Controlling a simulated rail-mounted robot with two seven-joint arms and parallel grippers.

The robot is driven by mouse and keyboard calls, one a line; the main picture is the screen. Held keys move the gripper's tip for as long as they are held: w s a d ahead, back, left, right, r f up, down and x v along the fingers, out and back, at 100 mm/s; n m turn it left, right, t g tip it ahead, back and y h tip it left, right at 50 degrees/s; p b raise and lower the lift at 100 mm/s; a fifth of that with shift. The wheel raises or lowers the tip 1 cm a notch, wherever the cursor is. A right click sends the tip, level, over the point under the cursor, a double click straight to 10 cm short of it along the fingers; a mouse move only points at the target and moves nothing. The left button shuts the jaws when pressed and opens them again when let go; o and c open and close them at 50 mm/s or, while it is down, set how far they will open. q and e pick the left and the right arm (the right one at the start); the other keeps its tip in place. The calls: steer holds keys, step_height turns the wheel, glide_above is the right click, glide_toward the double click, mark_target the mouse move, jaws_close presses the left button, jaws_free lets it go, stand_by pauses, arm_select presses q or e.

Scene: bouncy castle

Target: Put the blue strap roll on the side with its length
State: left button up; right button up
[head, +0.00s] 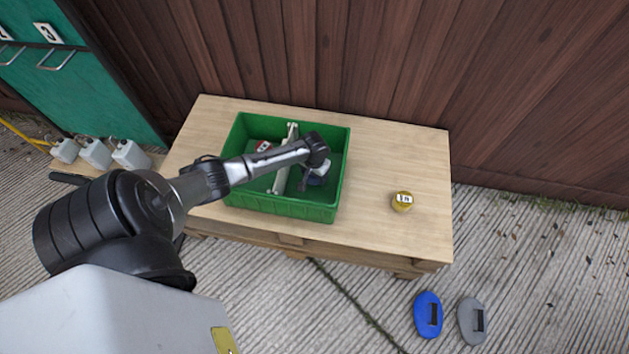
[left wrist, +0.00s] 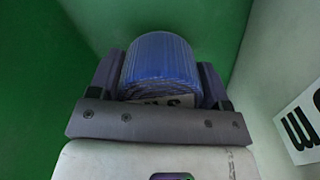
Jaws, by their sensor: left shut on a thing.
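A green crate (head: 285,207) stands on a wooden table, with a white divider (head: 281,180) splitting it into a left and a right compartment. My left gripper (head: 312,181) reaches down into the right compartment. In the left wrist view, my left gripper (left wrist: 160,88) is shut on the blue strap roll (left wrist: 158,58), one finger on each side of it. The roll's white label is mostly hidden by the gripper's body. A white sign with black marks (left wrist: 302,122), cut by the frame edge, is on a pale panel at the right. My right gripper is out of view.
A red labelled item (head: 264,146) lies in the left compartment. Blue (head: 428,315) and grey (head: 472,321) discs are on the ground. A wooden wall (head: 400,60) stands behind.

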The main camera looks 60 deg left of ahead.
mark_target(314, 179)
arm_select(q)
step_height(314, 179, down, 4)
steer(key=shift+r+b, duration=0.2)
steer(key=shift+b, duration=0.9)
steer(key=shift+f, duration=0.15)
steer(key=o, duration=1)
step_height(314, 179, up, 11)
steer(key=p, duration=0.6)
steer(key=shift+f, duration=0.1)
steer(key=shift+r, duration=0.8)
